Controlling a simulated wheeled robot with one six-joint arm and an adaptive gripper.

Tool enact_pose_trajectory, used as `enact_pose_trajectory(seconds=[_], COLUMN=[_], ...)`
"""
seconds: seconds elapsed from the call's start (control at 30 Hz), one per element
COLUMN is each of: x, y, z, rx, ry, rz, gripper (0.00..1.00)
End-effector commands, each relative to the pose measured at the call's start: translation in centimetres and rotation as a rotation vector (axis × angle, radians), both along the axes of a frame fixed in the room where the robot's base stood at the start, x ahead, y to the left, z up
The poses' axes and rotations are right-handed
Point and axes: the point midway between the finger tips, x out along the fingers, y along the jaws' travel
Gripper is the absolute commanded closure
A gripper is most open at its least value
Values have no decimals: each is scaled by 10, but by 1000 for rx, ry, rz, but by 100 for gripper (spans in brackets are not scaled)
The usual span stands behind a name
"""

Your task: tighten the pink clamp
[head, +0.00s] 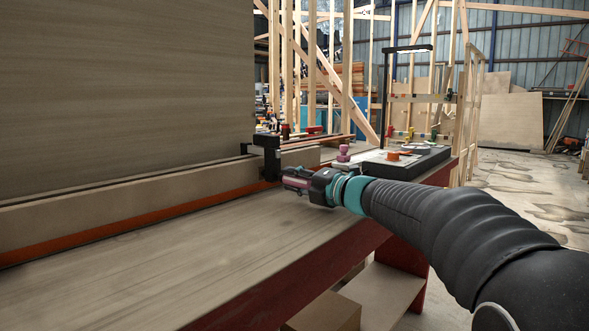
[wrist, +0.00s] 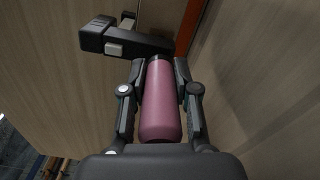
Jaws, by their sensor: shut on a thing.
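The pink clamp shows in the wrist view as a pink cylindrical handle (wrist: 161,105) with a black clamp arm (wrist: 125,38) beyond it. My gripper (wrist: 158,75) has one finger on each side of the pink handle and is shut on it. In the head view my gripper (head: 296,181) is at the clamp's black body (head: 267,156), which sits on the long wooden strip (head: 130,196) along the bench. Most of the pink handle is hidden by the gripper there.
The wooden bench top (head: 200,250) is bare in front of the strip. A tall wooden panel (head: 120,80) stands behind it on the left. To the right are a pink knobbed object (head: 343,154) and a black-edged tray (head: 405,162). An orange strip (head: 110,229) runs along the wood.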

Motion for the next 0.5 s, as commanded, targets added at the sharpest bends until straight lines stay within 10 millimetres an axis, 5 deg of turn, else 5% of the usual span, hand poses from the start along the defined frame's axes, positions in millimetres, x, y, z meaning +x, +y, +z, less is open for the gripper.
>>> enact_pose_trajectory(seconds=[0.5], x=[0], y=[0], z=[2], rx=[219], ry=[281], rz=[0], gripper=[100])
